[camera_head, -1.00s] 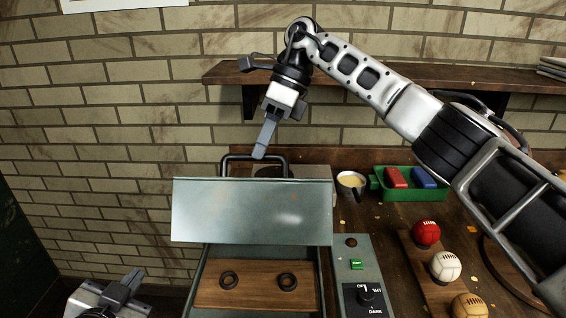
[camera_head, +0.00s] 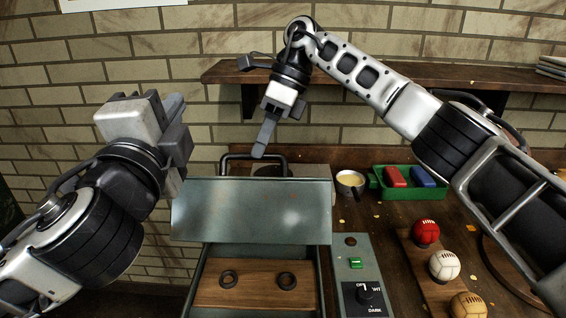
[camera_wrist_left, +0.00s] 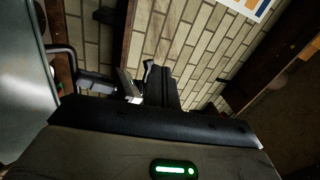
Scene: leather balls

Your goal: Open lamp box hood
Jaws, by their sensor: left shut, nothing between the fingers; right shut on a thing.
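The lamp box (camera_head: 196,300) stands at the front middle of the bench. Its grey-green hood (camera_head: 252,215) is raised, and the open interior shows a wooden board (camera_head: 255,296) with two black rings. A black bar handle (camera_head: 224,163) rises behind the hood's top edge. My right gripper (camera_head: 259,153) is shut on the handle, pointing down from above; the exact contact is small in the picture. My left gripper (camera_head: 178,108) is shut and empty, up left of the hood and apart from it. In the left wrist view its fingers (camera_wrist_left: 160,85) are dark, before the brick wall.
A control panel (camera_head: 362,262) with a green button and a knob is right of the box. Further right are a cup (camera_head: 350,183), a green tray (camera_head: 410,190) and red, white and tan balls on a wooden strip (camera_head: 416,268). A shelf (camera_head: 340,78) crosses the wall.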

